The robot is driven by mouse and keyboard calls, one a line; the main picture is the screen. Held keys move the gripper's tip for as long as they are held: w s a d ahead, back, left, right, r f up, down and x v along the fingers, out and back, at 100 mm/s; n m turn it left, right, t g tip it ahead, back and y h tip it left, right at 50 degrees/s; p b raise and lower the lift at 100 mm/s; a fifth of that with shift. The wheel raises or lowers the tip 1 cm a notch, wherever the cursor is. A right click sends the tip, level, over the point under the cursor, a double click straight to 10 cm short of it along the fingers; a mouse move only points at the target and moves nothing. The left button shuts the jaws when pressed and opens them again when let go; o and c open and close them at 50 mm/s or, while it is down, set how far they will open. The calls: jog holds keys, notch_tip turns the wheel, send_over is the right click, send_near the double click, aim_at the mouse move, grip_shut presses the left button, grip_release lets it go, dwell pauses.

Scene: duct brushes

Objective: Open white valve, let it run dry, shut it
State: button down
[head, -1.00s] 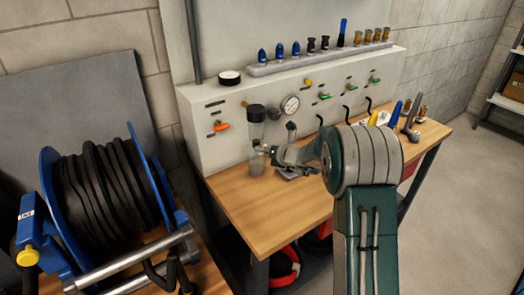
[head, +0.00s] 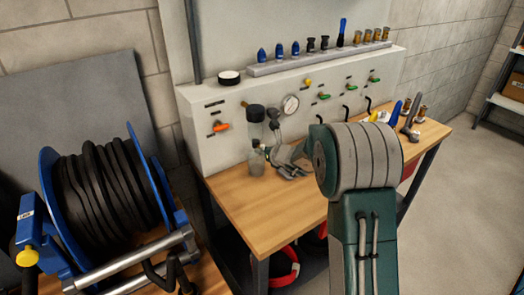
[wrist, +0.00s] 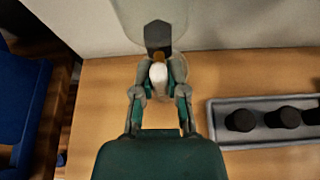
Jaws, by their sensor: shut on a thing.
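The white valve (wrist: 158,75) is a small white lever under a brass fitting (wrist: 158,57) and a dark hexagonal part (wrist: 158,38) of a clear bowl. My gripper (wrist: 159,78) is shut on the white valve, one finger on each side. In the head view the clear bowl with its dark top (head: 256,113) hangs at the front of the pale panel. A clear jar (head: 256,163) stands below it on the bench. My gripper reaches it from the right, and its fingertips are too small there to make out. Any liquid level is unclear.
The panel carries a gauge (head: 290,104), an orange handle (head: 220,127) and several green handles. A grey tray (wrist: 213,125) with black pieces lies right of my gripper on the wooden bench (head: 250,215). A hose reel (head: 105,195) stands at the left.

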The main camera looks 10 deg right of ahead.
jog(key=shift+f, duration=0.2)
jog(key=c, duration=0.9)
grip_release()
jog(key=shift+c, duration=0.2)
jog(key=shift+r, duration=0.1)
jog(key=shift+s+r, duration=0.1)
jog(key=shift+s, duration=0.05)
jog(key=v, duration=1.1)
jog(key=shift+s+d, duration=0.2)
jog(key=shift+r, duration=0.15)
